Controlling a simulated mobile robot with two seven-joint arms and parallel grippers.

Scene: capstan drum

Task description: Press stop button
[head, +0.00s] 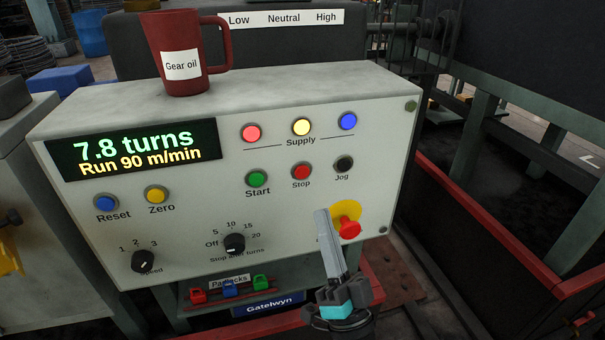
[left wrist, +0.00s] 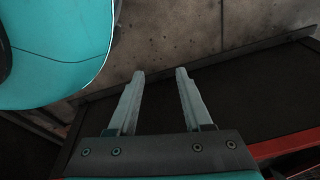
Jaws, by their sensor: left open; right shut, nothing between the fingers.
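The red Stop button (head: 301,172) is on the light grey control panel (head: 210,240), between the green Start button (head: 257,179) and the black Jog button (head: 344,164). Nothing covers it. My right gripper (head: 322,214) is shut and empty. Its fingers point up in front of the panel, below the Stop button, and overlap the left edge of a red mushroom button (head: 347,227) on a yellow disc. I cannot tell whether they touch the panel. My left gripper (left wrist: 160,75) is open and empty in the left wrist view, away from the panel.
The display (head: 135,150) reads 7.8 turns, Run 90 m/min. A dark red Gear oil mug (head: 182,40) stands on the panel's top. Stop after turns (head: 234,243) and speed (head: 143,260) knobs sit lower left. Padlocks (head: 231,288) hang below. A red-edged frame (head: 480,235) is at right.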

